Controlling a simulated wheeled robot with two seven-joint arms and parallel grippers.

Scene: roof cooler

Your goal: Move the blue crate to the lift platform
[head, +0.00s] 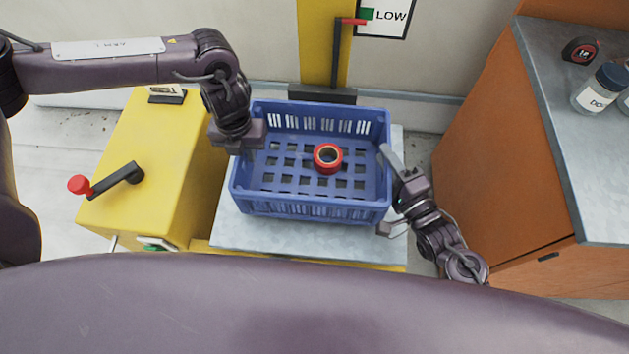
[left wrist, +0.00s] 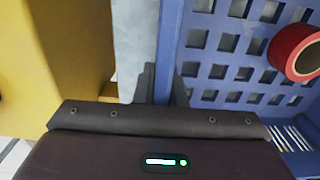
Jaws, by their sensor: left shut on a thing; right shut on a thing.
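The blue crate (head: 310,207) is over the grey lift platform (head: 300,242), level as far as I can see. I cannot tell whether its base touches the plate. A red tape roll (head: 328,158) lies inside it. My left gripper (head: 241,152) is shut on the crate's left wall; the left wrist view shows its fingers (left wrist: 162,88) on either side of that wall (left wrist: 169,45). My right gripper (head: 393,172) is shut on the crate's right wall. The crate hides the middle of the platform.
A yellow cabinet (head: 150,170) with a red-knobbed crank (head: 116,180) stands left of the platform. A yellow post (head: 325,45) with a red-tipped lever and a LOW sign (head: 384,15) is behind. An orange cabinet (head: 500,170) with a grey top stands right, carrying jars and a tape measure.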

